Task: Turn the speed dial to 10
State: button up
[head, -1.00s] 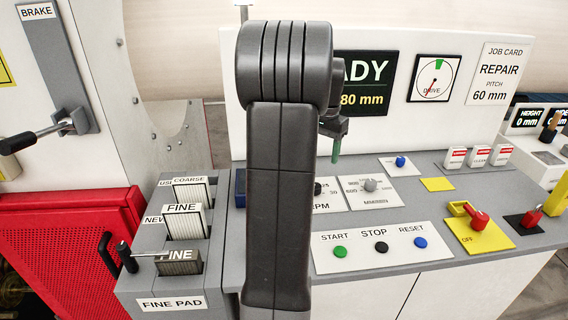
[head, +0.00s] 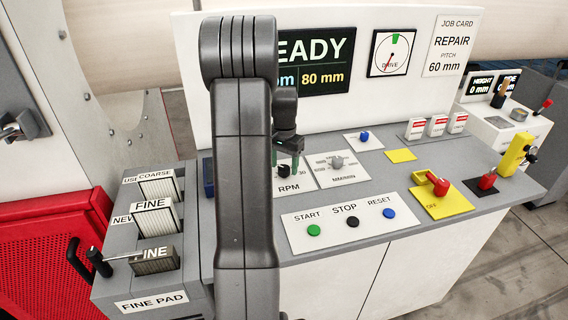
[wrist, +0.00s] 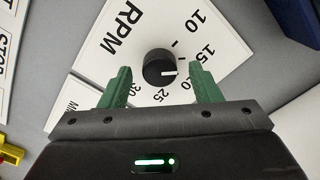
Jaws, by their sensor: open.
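The speed dial is a black knob (wrist: 157,66) on a white RPM plate (wrist: 118,30). In the wrist view its white pointer line points right, towards the 20 mark, which a finger partly hides. The figures 10, 15, 25 and 30 also show. My gripper (wrist: 160,74) is open, its green fingers on either side of the knob, with visible gaps. In the head view my gripper (head: 285,160) hangs over the RPM plate, and the knob (head: 284,171) shows between the fingertips. I cannot tell how far above the plate the tips are.
The MM/MIN plate with a grey knob (head: 337,162) sits just right of the RPM plate. START (head: 313,230), STOP (head: 352,222) and RESET (head: 388,213) buttons lie in front. The screen (head: 318,62) stands behind. My arm hides the console's left part.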

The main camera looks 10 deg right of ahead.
jog(key=shift+f, duration=0.3)
jog(key=c, duration=1)
jog(key=n, duration=0.4)
jog(key=shift+b, duration=0.35)
jog(key=shift+n, duration=2.4)
